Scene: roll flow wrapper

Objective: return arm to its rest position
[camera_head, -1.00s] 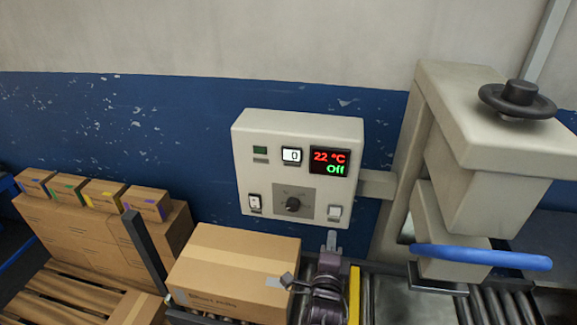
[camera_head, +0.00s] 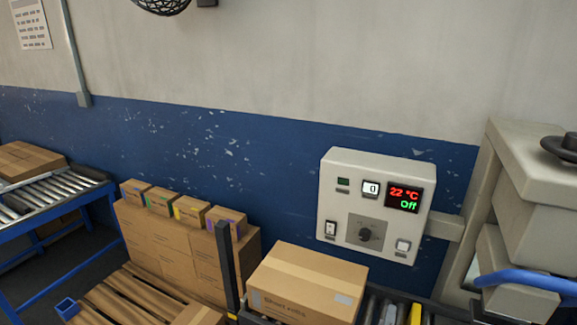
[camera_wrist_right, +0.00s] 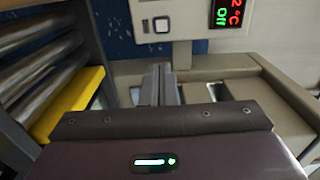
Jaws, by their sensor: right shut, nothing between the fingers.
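My right gripper (camera_wrist_right: 161,84) shows in the right wrist view, its two grey fingers together and empty. It is below the control box (camera_wrist_right: 182,12), apart from its buttons as far as I can tell. In the head view, I cannot clearly make out this gripper at the bottom edge. The control box (camera_head: 373,207) is a pale panel on the wall side with a dial, small switches and a display reading 22 °C and Off. My left gripper is in neither view.
A cardboard box (camera_head: 307,283) stands left of the control box, by a dark post (camera_head: 227,265). The wrapper's pale column (camera_head: 535,180) with a blue handle (camera_head: 528,283) is at right. Stacked cartons (camera_head: 160,235) and a roller conveyor (camera_head: 50,192) are at left.

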